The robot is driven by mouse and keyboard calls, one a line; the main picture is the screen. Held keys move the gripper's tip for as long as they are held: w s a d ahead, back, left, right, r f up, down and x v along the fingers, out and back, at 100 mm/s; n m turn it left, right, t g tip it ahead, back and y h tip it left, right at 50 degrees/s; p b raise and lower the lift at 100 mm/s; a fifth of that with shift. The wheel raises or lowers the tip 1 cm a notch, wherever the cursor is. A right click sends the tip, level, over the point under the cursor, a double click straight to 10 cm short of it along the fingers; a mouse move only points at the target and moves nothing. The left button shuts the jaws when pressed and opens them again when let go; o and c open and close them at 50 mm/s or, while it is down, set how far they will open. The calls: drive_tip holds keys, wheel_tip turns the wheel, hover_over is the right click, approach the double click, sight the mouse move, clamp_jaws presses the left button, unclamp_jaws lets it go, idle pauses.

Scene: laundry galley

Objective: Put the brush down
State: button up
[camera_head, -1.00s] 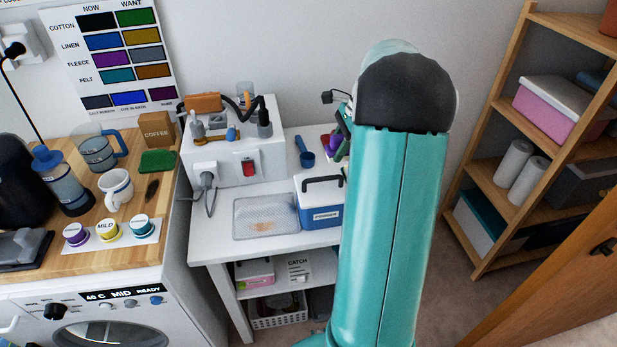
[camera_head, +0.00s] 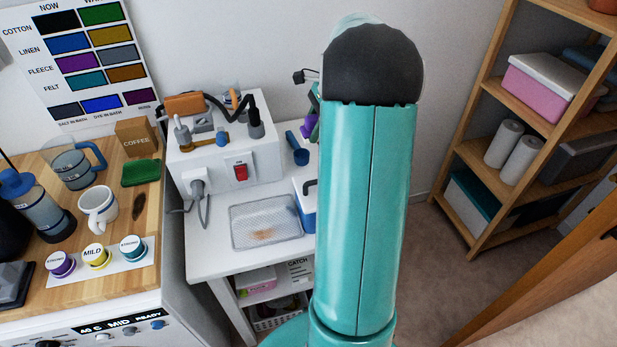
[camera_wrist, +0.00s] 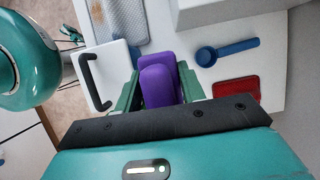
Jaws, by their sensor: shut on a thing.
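My gripper (camera_wrist: 158,82) shows in the wrist view with green fingers on both sides of a purple thing, which I take to be the brush (camera_wrist: 160,88). It is shut on it. The brush's far end and any bristles cannot be made out. In the head view my arm hides most of the gripper; a bit of purple (camera_head: 311,126) shows at the arm's left edge, above the white bench (camera_head: 215,263). I cannot tell whether the brush touches the bench.
Near the gripper are a white-lidded box with a black handle (camera_wrist: 108,62), a blue scoop (camera_wrist: 207,56), a red item (camera_wrist: 238,88) and a mesh tray (camera_head: 265,222) with a brown stain. A white unit (camera_head: 225,160) stands left; a wooden shelf (camera_head: 470,158) stands right.

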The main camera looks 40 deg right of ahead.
drive_tip(key=w+f, duration=0.3)
drive_tip(key=shift+w+f, duration=0.15)
drive_tip(key=shift+f, duration=0.25)
drive_tip(key=f, duration=0.7)
drive_tip(key=s+f, duration=0.1)
drive_tip(key=f, duration=0.2)
drive_tip(key=shift+f, duration=0.15)
drive_tip(key=shift+s+f, duration=0.15)
drive_tip(key=shift+f, duration=0.05)
wheel_tip(320, 180, down, 3)
drive_tip(key=shift+f, duration=0.15)
drive_tip(key=shift+s, duration=0.2)
drive_tip(key=shift+w, duration=0.2)
drive_tip(key=shift+s+f, duration=0.15)
drive_tip(key=shift+s, duration=0.05)
drive_tip(key=o, duration=0.9)
drive_tip(key=shift+w, duration=0.15)
